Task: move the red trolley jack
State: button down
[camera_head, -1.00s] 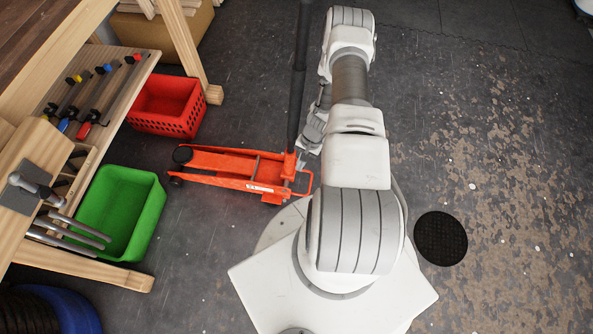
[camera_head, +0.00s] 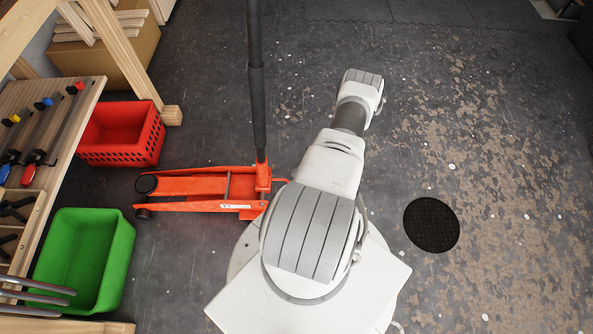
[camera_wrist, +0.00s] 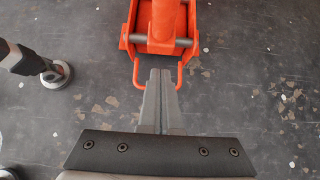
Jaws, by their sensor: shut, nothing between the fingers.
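The red trolley jack (camera_head: 205,188) lies on the dark floor left of my base, its black handle (camera_head: 257,90) standing upright from its right end. In the wrist view, the end of the jack (camera_wrist: 158,30) shows at the top, with a thin red loop bar (camera_wrist: 185,70) curving down on both sides. My gripper (camera_wrist: 159,72) is shut and empty, its grey fingertips pointing at that end, between the sides of the loop. I cannot tell whether the fingers touch the jack. In the head view my gripper is hidden behind my arm.
A red basket (camera_head: 120,135) and a green bin (camera_head: 85,260) stand on the floor by the wooden workbench (camera_head: 60,125) at left. A cardboard box (camera_head: 110,55) is at the upper left. A round black disc (camera_head: 432,224) lies at right.

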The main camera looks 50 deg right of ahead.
jog(key=w+a+f+b, duration=0.2)
jog(key=w+a+f, duration=0.2)
jog(key=w+a, duration=0.1)
jog(key=shift+w+a+f, duration=0.25)
jog(key=shift+w, duration=0.45)
jog(key=shift+a, duration=0.1)
